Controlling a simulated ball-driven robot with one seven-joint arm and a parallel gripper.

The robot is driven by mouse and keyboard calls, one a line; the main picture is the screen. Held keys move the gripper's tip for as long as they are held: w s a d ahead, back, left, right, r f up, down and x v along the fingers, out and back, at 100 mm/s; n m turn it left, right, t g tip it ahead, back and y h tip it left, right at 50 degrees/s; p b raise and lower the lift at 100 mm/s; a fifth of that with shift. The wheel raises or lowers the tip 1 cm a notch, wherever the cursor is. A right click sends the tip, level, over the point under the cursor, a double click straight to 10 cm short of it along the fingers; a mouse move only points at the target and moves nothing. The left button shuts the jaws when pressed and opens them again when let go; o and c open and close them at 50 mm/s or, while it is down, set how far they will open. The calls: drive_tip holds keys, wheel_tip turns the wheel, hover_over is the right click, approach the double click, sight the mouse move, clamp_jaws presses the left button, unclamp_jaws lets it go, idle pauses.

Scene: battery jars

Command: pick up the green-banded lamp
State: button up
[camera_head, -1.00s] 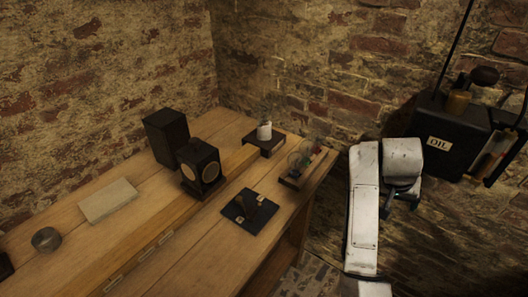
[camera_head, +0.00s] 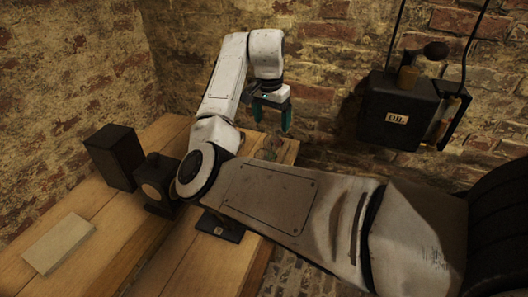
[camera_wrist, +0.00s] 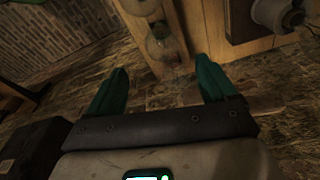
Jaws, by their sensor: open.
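My gripper (camera_head: 272,120) is raised above the right end of the wooden bench, its teal fingers pointing down. It is open and empty; the two fingers stand wide apart in the wrist view (camera_wrist: 160,75). In the wrist view a round glass bulb (camera_wrist: 161,46) lies beyond the fingers, near the wooden edge, with a second glass piece (camera_wrist: 141,6) at the top edge. Clear glass (camera_head: 271,148) also shows dimly below the gripper in the head view. No green band can be made out, so I cannot tell which glass is the green-banded lamp.
My arm hides much of the bench's right part (camera_head: 170,128). On the bench stand a tall black box (camera_head: 114,157), a dark round-faced device (camera_head: 156,184), a pale slab (camera_head: 58,243) and a black plate (camera_head: 219,228).

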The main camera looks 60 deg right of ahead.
sight(272, 139)
drive_tip(key=f, duration=0.5)
drive_tip(key=d+f, duration=0.1)
drive_tip(key=f, duration=0.2)
drive_tip(key=shift+w+f, duration=0.15)
drive_tip(key=shift+f, duration=0.05)
drive_tip(key=c, duration=1.2)
